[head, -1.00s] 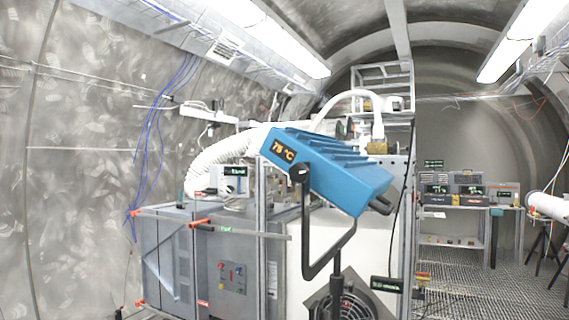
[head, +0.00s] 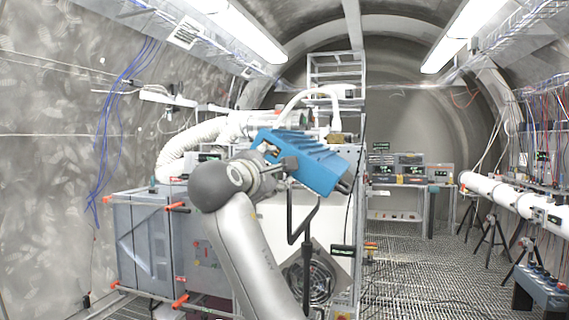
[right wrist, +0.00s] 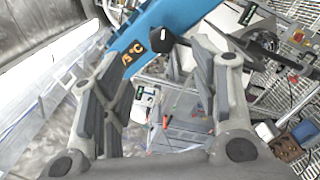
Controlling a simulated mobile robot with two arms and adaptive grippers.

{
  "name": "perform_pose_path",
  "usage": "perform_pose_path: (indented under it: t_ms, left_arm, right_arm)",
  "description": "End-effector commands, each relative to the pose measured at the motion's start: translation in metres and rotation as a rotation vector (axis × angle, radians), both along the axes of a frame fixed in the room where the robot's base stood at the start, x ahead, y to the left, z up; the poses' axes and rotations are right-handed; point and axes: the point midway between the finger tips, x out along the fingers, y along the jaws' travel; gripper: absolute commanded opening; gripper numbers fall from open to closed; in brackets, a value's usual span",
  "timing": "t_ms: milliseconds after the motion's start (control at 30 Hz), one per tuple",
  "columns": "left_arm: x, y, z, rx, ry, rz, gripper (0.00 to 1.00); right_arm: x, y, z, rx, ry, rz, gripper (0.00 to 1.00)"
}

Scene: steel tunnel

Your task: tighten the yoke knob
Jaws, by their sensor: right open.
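The blue heater (head: 318,165) with a lit "75 °C" display sits tilted on a black yoke stand (head: 302,225). The black yoke knob (right wrist: 162,40) is on its side; in the right wrist view it stands just beyond my fingertips, roughly between them, in front of the blue body. My right gripper (right wrist: 157,62) is open and empty. In the head view the right gripper (head: 280,168) is at the heater's near side and hides most of the knob. I cannot tell whether a finger touches it. My left gripper is not in view.
A grey cabinet (head: 150,240) with red-orange clamps stands left of the heater. A fan (head: 318,280) is behind the stand. An instrument bench (head: 405,190) is at the back. A white pipe on tripods (head: 510,195) runs along the right.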

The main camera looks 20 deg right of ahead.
Motion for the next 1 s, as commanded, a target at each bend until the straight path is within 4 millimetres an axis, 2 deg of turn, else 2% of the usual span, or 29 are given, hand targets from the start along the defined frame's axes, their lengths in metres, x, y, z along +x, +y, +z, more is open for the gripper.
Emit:
perform_pose_path:
  t_ms: [33, 300, 500, 667, 933, 1000]
  left_arm:
    - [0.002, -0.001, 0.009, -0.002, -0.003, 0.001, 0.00]
    - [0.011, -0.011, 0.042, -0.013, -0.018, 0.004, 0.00]
    - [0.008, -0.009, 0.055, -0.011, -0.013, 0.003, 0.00]
    - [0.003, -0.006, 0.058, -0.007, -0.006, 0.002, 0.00]
    - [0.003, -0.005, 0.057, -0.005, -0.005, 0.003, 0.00]
    - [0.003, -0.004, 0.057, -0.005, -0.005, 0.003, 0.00]
  right_arm:
    - [0.007, -0.006, 0.003, 0.001, 0.004, -0.003, 0.55]
    - [0.051, -0.034, 0.004, 0.001, 0.004, -0.001, 0.55]
    - [0.073, -0.049, 0.002, 0.002, 0.003, -0.001, 0.55]
    - [0.080, -0.054, 0.000, 0.002, 0.002, 0.001, 0.55]
    - [0.081, -0.054, -0.001, 0.003, 0.000, 0.001, 0.55]
    - [0.081, -0.054, -0.001, 0.003, 0.000, 0.001, 0.46]
